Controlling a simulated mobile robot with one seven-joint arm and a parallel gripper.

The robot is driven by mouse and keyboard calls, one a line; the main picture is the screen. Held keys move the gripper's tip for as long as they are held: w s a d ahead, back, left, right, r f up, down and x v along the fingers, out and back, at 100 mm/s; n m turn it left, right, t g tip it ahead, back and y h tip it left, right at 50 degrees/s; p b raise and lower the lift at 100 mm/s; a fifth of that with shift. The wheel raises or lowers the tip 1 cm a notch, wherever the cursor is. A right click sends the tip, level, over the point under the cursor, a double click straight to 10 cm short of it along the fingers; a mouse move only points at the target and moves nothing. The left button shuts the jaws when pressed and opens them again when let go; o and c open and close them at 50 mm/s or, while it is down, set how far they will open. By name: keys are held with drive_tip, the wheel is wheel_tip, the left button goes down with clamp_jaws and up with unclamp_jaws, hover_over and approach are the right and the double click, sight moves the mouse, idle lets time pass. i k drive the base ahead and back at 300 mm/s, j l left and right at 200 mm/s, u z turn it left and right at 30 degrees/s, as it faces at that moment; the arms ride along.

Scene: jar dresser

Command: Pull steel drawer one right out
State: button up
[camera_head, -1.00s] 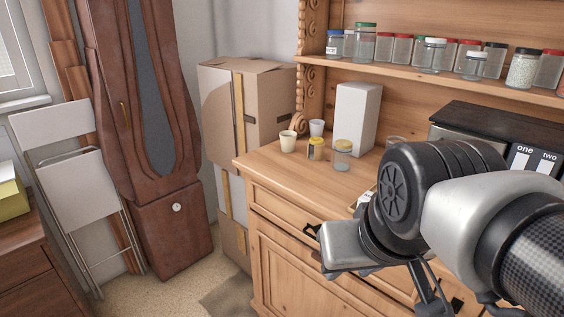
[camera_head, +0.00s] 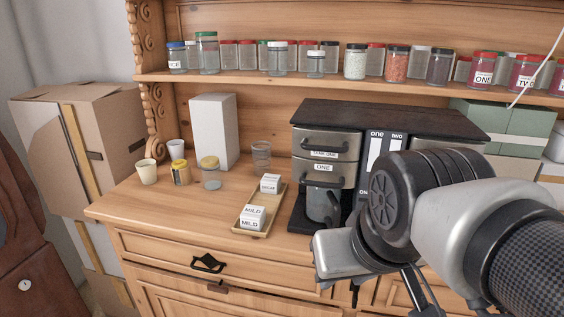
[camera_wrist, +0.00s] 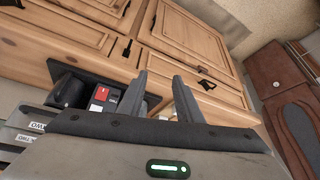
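The steel drawer unit (camera_head: 382,110) stands on the dresser top with a dark wooden lid. Its left column has steel fronts with dark bar handles. The steel drawer labelled ONE (camera_head: 312,172) is below an upper front whose label is partly readable. Both look closed. My gripper is in front of and below the unit in the head view, with its fingertips not clearly visible there. In the wrist view my gripper (camera_wrist: 160,76) has its two fingers apart with nothing held between them. My arm hides the unit's lower right.
A tray (camera_head: 243,222) with small labelled boxes lies left of the unit. Jars, cups and a white box (camera_head: 213,130) stand farther left. Jars line the shelf (camera_head: 260,83) above. Green boxes (camera_head: 505,125) are at the right. The dresser top's front left is bare.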

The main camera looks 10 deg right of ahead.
sight(325, 174)
drive_tip(key=j+z, duration=0.25)
drive_tip(key=j, duration=1.55)
